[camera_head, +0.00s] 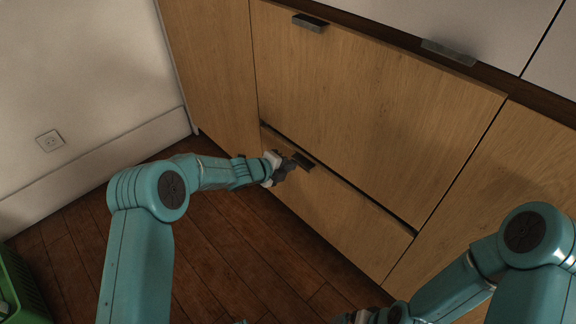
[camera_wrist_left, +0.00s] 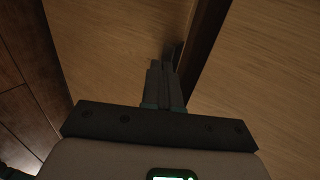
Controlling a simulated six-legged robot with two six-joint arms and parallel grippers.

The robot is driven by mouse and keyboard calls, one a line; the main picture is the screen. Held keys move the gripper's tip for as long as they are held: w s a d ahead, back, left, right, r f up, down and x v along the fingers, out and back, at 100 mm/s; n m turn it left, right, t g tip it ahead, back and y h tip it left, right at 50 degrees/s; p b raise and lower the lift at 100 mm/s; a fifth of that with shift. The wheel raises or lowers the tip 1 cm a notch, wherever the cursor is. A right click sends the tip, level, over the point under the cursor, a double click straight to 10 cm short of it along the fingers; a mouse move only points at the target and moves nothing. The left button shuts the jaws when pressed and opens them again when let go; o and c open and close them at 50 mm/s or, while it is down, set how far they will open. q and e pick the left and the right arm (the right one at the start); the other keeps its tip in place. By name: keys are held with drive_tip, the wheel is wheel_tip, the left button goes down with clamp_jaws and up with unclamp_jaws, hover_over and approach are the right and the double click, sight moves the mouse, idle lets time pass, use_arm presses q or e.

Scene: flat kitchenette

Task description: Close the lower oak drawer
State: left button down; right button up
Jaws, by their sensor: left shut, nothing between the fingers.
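The lower oak drawer (camera_head: 335,215) is the low, wide front under a taller oak front in the head view. A dark gap runs along its top edge, so it looks slightly open or nearly flush. Its dark handle (camera_head: 304,160) sits near the top left of the front. My left gripper (camera_head: 287,168) is shut and empty, right at the handle; whether it touches is unclear. In the left wrist view the shut fingers (camera_wrist_left: 164,85) point at the drawer front (camera_wrist_left: 110,45), beside the dark gap. My right gripper (camera_head: 372,316) shows only partly at the bottom edge.
The taller oak front (camera_head: 370,95) with its own handle (camera_head: 310,22) is above. White fronts (camera_head: 480,25) are at the top right. A wall with a socket (camera_head: 50,141) is at the left. The wooden floor (camera_head: 225,245) is clear; a green crate (camera_head: 18,285) stands at lower left.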

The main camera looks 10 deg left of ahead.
use_arm(q)
drive_tip(key=shift+w+d+r, duration=0.1)
drive_tip(key=shift+w, duration=0.05)
use_arm(e)
drive_tip(key=shift+w+d, duration=0.3)
drive_tip(key=shift+w, duration=0.05)
use_arm(q)
drive_tip(key=p+v, duration=0.4)
drive_tip(key=v, duration=1.2)
drive_tip(key=shift+s, duration=0.2)
use_arm(e)
drive_tip(key=r, duration=0.2)
drive_tip(key=s+r, duration=0.1)
drive_tip(key=shift+a+r, duration=0.35)
drive_tip(key=shift+a, duration=0.05)
